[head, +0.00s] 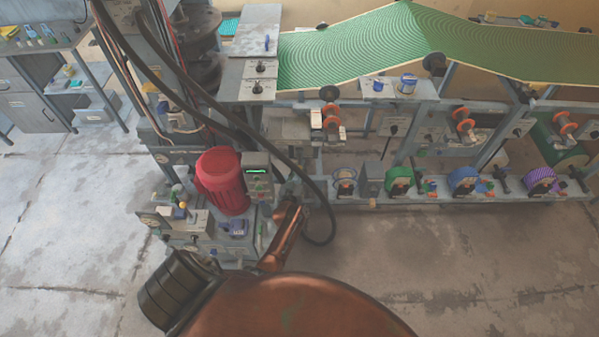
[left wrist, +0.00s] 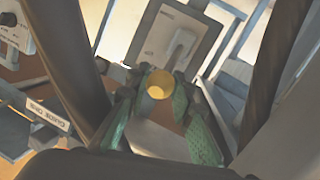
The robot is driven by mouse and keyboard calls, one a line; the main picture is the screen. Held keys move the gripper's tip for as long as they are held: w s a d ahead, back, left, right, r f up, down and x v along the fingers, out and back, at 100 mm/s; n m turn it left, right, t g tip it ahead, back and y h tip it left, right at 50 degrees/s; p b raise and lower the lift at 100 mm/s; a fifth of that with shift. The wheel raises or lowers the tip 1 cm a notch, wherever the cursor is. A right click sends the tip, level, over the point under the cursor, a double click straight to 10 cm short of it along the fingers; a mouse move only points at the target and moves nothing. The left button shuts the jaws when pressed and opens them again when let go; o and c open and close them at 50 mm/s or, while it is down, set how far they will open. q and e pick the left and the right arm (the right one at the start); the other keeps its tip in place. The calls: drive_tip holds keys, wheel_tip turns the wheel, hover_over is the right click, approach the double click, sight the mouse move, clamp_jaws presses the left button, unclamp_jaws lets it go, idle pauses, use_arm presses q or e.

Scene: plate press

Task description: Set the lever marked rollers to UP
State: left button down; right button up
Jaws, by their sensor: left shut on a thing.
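In the left wrist view a grey plate (left wrist: 165,30) carries a pale lever (left wrist: 181,46). Small lettering on the plate is too blurred to read surely, so I cannot confirm that it says rollers. A round yellow knob (left wrist: 160,81), seemingly the lever's end, sits between my green-padded left fingers. My left gripper (left wrist: 159,91) is shut on this knob. In the head view my copper left arm reaches to the press, and the gripper (head: 291,190) is small and partly hidden beside the machine's cables. The lever's setting cannot be told surely. My right gripper does not show.
A red motor (head: 222,180) and a box with a green display (head: 258,170) stand left of my wrist. Black cables hang close by. A green patterned sheet (head: 350,50) runs over the press. The floor (head: 450,260) in front is clear.

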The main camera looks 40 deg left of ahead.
use_arm(q)
drive_tip(key=shift+w+a+r+p, duration=0.15)
drive_tip(key=shift+w+r+p, duration=0.15)
drive_tip(key=shift+r, duration=0.3)
drive_tip(key=shift+w+a+r+p, duration=0.15)
drive_tip(key=shift+w+r+p, duration=0.1)
drive_tip(key=shift+r, duration=0.35)
drive_tip(key=c, duration=2.1)
unclamp_jaws()
drive_tip(key=o, duration=0.4)
drive_tip(key=shift+f, duration=0.15)
drive_tip(key=shift+s, duration=0.1)
